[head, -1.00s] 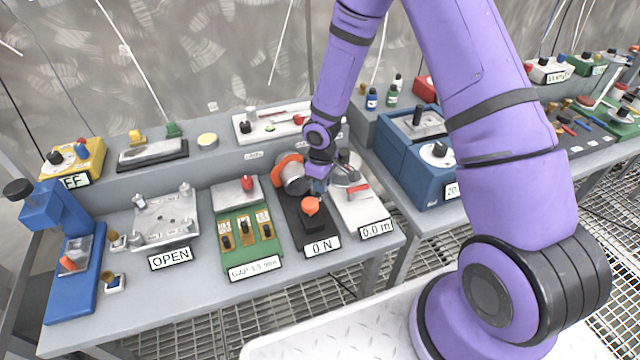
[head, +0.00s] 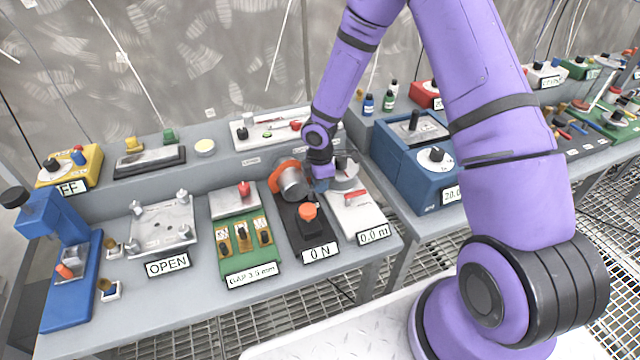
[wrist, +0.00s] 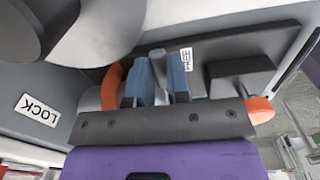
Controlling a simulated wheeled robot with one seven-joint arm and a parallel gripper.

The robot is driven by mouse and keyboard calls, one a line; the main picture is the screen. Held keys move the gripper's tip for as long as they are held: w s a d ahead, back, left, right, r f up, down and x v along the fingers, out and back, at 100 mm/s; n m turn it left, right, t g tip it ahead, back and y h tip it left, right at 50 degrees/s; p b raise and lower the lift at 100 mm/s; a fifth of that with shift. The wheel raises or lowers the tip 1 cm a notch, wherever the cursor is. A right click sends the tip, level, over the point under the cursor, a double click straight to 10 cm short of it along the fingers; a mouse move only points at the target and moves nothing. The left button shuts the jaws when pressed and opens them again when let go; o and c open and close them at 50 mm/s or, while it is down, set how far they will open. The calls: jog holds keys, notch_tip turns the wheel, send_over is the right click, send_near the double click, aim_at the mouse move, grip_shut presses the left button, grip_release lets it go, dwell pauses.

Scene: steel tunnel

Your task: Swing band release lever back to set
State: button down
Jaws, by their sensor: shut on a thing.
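The band unit is a black base with the label "0 N" (head: 320,253), a silver drum (head: 292,183), an orange band (head: 278,178) around it and an orange-topped knob (head: 307,211) at the front. My gripper (head: 322,184) is just right of the drum, behind the knob. In the wrist view its blue fingers (wrist: 162,82) point at the unit and are closed with a narrow gap. The orange band (wrist: 112,88) shows left of the fingers and the orange knob (wrist: 258,110) to the right.
A white unit marked "0.0 m" (head: 372,234) stands close on the right. A green gap unit (head: 247,250) is on the left. A blue box (head: 408,160) stands further right. A "LOCK" label (wrist: 38,109) shows in the wrist view. Bench space is tight around my gripper.

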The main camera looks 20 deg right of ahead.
jog(key=shift+w+n, duration=0.15)
jog(key=shift+n, duration=0.25)
jog(key=c, duration=1.1)
grip_release()
notch_tip(320, 180, up, 11)
jog(key=shift+f, duration=0.1)
